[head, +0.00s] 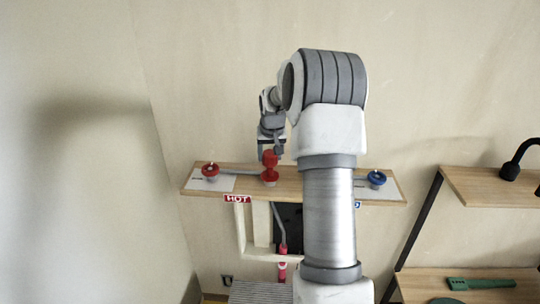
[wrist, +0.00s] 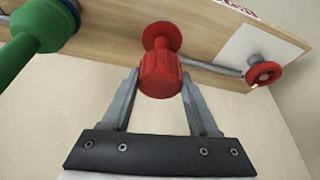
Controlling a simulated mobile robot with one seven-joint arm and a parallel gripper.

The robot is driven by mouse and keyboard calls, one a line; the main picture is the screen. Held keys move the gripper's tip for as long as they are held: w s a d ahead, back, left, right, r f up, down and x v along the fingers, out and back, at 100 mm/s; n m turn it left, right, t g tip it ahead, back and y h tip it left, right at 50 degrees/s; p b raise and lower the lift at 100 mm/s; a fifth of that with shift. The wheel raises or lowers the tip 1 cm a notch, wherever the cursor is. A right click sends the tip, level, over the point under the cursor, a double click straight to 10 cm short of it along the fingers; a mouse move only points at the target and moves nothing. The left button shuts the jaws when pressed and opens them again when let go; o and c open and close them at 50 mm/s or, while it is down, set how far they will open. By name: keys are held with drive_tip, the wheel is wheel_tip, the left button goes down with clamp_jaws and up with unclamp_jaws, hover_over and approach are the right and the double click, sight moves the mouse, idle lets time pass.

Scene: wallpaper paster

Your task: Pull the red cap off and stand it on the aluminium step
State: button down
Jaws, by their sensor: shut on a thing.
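The red cap (wrist: 160,76) is ribbed and sits between the two fingertips of my gripper (wrist: 161,72) in the wrist view. My gripper is shut on it. A round red flange (wrist: 162,36) shows right behind the cap; I cannot tell whether the two still touch. In the head view the red cap (head: 269,159) is upright above the middle of the wooden board, below my gripper (head: 271,148). A ribbed grey surface (head: 262,292), which looks like the aluminium step, lies low in the head view, partly hidden by my arm.
The wooden board (head: 240,185) carries a red handwheel (head: 210,170) at left and a blue handwheel (head: 376,178) at right. A green cylinder (wrist: 25,40) is close at left in the wrist view. A shelf unit (head: 490,185) with a black lamp (head: 511,168) stands at right.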

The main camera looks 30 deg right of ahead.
sight(270, 151)
drive_tip(key=shift+r+p, duration=1.2)
drive_tip(key=shift+r, duration=0.85)
drive_tip(key=s+a+f+n+y+b, duration=0.1)
drive_tip(key=s+a+f+n, duration=0.2)
drive_tip(key=a, duration=0.6)
drive_tip(key=s+a+f+b, duration=0.1)
drive_tip(key=s+a+f, duration=0.3)
drive_tip(key=a, duration=0.6)
drive_tip(key=s+a+f+n+y+b, duration=0.1)
drive_tip(key=s+a+f+n, duration=0.2)
drive_tip(key=a, duration=0.6)
drive_tip(key=s+f+m, duration=0.1)
drive_tip(key=s+f, duration=0.3)
drive_tip(key=f, duration=0.2)
drive_tip(key=shift+s, duration=0.35)
